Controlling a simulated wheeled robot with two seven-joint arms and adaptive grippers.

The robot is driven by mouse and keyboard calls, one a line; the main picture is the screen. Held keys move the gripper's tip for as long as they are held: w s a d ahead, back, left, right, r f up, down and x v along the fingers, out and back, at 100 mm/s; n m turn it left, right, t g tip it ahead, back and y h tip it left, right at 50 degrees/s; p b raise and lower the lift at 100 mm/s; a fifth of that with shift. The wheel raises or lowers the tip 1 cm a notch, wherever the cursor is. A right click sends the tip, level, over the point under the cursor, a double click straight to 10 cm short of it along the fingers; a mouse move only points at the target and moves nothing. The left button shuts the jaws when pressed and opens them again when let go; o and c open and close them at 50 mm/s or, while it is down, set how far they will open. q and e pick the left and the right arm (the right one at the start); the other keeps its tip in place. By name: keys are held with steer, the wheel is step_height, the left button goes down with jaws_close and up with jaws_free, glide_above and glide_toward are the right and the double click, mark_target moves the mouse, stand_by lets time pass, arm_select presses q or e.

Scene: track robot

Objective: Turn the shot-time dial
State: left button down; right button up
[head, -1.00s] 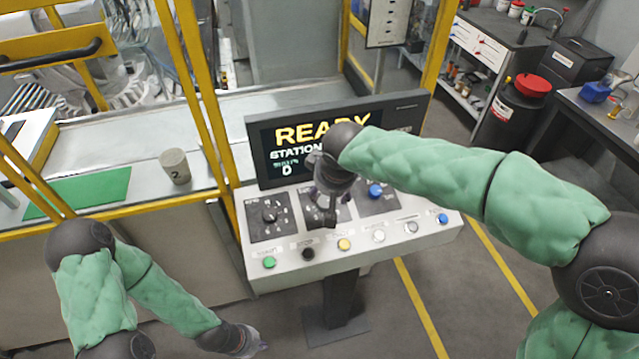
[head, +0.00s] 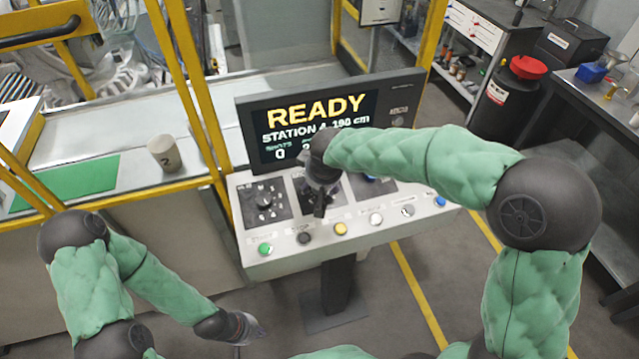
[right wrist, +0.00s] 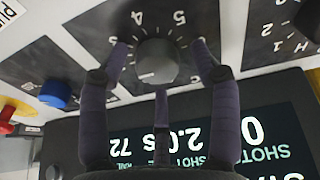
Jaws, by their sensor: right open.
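The console (head: 262,262) has a row of dark dial panels below its screen. The middle dial (right wrist: 155,62), grey with a numbered scale, lies between the fingers of my right gripper (right wrist: 158,52) in the right wrist view. Those fingers are open and spread around it; I cannot tell whether they touch it. In the head view my right gripper (head: 320,203) hides most of that dial. The dial's name label is not readable. My left gripper (head: 246,329) hangs low in front of the console, away from it; its finger state is unclear.
A left dial (head: 264,200) and a blue knob (right wrist: 58,94) flank the middle dial. Coloured buttons, such as a green one (head: 265,249), line the front edge. The screen (head: 316,108) reads READY. A grey cup (head: 164,154) stands left, beyond a yellow post (head: 203,105).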

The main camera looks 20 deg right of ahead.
steer(key=c, duration=1.1)
steer(key=shift+r, duration=0.1)
